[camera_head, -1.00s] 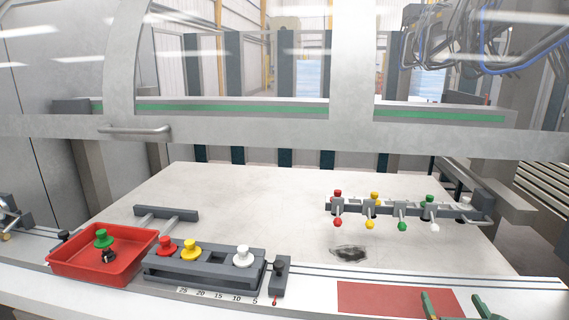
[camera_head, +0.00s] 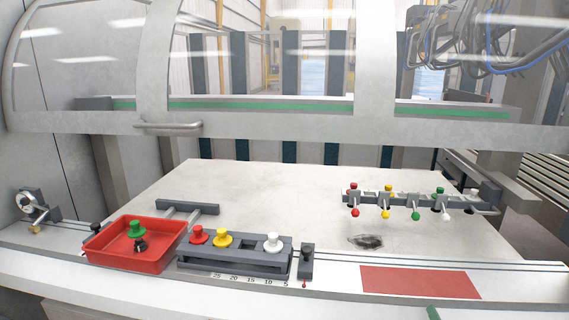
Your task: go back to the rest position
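A green fingertip (camera_head: 433,313) of a gripper shows at the bottom edge, right of the middle, in front of the bench edge. I take it to be part of my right gripper; the rest lies below the frame, so its opening is hidden. My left gripper is not in view. A red tray (camera_head: 105,252) at the left holds a green-topped piece (camera_head: 136,229) with a dark lower part. A dark grey holder (camera_head: 235,265) beside it carries a red knob (camera_head: 199,235), a yellow knob (camera_head: 222,238) and a white knob (camera_head: 273,243), with an empty slot between yellow and white.
A rail (camera_head: 412,199) at the right bears red, yellow, green and white pieces. A dark smudge (camera_head: 369,241) marks the white table (camera_head: 290,200). A red mat (camera_head: 420,282) lies at the front right. A glazed guard with a handle (camera_head: 168,126) spans the back.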

